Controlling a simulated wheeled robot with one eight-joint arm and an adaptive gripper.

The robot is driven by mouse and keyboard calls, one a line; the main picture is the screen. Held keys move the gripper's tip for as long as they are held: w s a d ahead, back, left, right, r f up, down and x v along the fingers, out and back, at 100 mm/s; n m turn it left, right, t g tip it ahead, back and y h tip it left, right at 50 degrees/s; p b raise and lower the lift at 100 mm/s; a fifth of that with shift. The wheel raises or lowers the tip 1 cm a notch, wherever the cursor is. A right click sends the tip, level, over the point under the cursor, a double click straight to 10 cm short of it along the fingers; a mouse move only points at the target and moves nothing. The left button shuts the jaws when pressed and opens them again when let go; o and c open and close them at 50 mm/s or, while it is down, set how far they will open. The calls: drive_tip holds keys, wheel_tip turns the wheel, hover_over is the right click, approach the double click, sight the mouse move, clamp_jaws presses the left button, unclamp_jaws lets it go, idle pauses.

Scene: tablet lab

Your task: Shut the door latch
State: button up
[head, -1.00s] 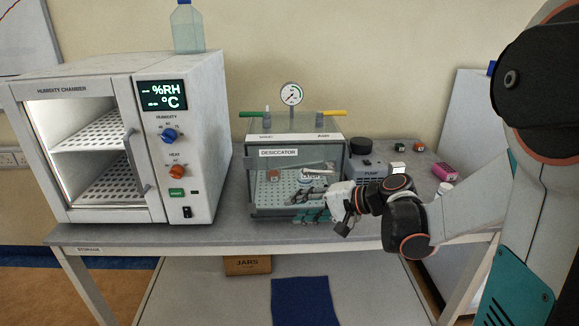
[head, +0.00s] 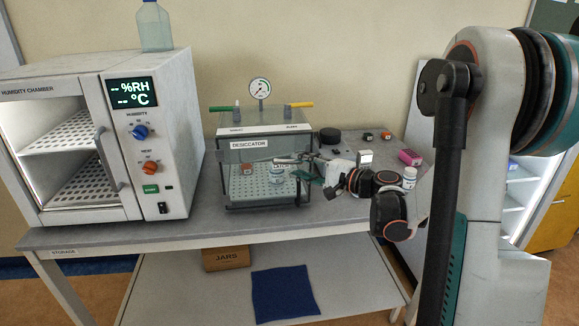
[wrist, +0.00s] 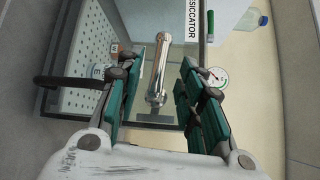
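The desiccator (head: 228,187) is a clear-walled box with a dark frame, standing on the bench. Its metal latch bar (head: 288,160) shows at the front right in the head view. In the wrist view the silver latch bar (wrist: 160,62) lies between the fingertips, with clear gaps on both sides. My gripper (head: 310,170) is at the desiccator's front right side; its teal fingers are spread apart in the wrist view (wrist: 155,85) and hold nothing. How the latch sits against its catch cannot be told.
The humidity chamber (head: 185,165) stands at left. Jars are inside the desiccator, including a white one (head: 276,174). A black curved handle (wrist: 68,81) lies beside the fingers. A lidded jar (head: 409,178) and a pink object (head: 410,157) sit on the right of the bench (head: 215,228).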

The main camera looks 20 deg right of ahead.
sight(289, 162)
drive_tip(key=x, duration=0.5)
drive_tip(key=shift+r+b, duration=0.1)
drive_tip(key=shift+b, duration=0.3)
clamp_jaws()
